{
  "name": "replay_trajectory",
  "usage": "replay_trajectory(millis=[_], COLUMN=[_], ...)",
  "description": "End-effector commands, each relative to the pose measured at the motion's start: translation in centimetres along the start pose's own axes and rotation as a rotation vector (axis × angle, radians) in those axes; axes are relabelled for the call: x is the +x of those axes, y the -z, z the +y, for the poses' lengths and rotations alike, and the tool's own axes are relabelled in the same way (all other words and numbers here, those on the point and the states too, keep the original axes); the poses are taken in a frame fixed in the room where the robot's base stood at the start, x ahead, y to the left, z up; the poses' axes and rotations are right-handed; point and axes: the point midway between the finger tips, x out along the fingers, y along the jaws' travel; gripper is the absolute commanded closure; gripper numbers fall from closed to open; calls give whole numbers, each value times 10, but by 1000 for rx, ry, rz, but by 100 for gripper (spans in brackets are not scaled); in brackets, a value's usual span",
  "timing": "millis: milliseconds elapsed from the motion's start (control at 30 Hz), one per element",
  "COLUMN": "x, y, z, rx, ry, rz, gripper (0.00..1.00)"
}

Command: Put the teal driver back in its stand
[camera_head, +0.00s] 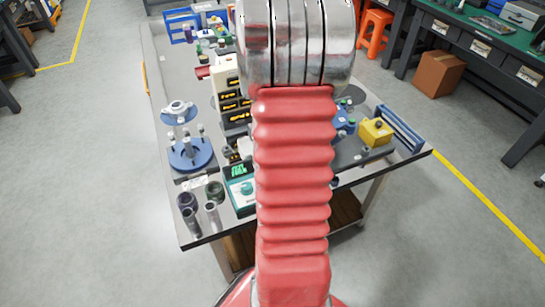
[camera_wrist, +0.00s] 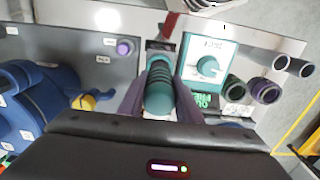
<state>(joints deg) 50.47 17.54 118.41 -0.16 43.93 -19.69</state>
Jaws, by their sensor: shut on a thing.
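The teal driver (camera_wrist: 158,98) shows in the wrist view as a ribbed, rounded teal handle, seen nearly end-on. My gripper (camera_wrist: 160,78) is shut on it, with one dark finger on each side. Its lower end is hidden, so I cannot tell whether it touches anything below. A small dark block (camera_wrist: 160,45) shows just beyond the handle; I cannot tell whether it is the stand. In the head view my arm hides the gripper and the driver.
A teal-faced tester with a knob (camera_wrist: 208,66) is close on the right. Dark ring-topped cups (camera_wrist: 263,90) and grey tubes (camera_wrist: 300,68) stand beyond it. A blue round fixture (camera_head: 189,154) is on the table's left. A yellow button box (camera_head: 376,132) is on the right.

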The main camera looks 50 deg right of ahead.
Motion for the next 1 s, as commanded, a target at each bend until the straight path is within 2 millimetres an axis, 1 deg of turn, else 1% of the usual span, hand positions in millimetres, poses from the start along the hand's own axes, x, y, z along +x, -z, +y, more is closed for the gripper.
replay_trajectory(millis=[567,600,900,1000], x=[3,3,2,2], y=[-2,-2,-1,0], z=[0,0,0,0], rx=[-1,-1,0,0], ry=[0,0,0,0], rz=[-4,-4,-2,-1], gripper=[96,68,47,47])
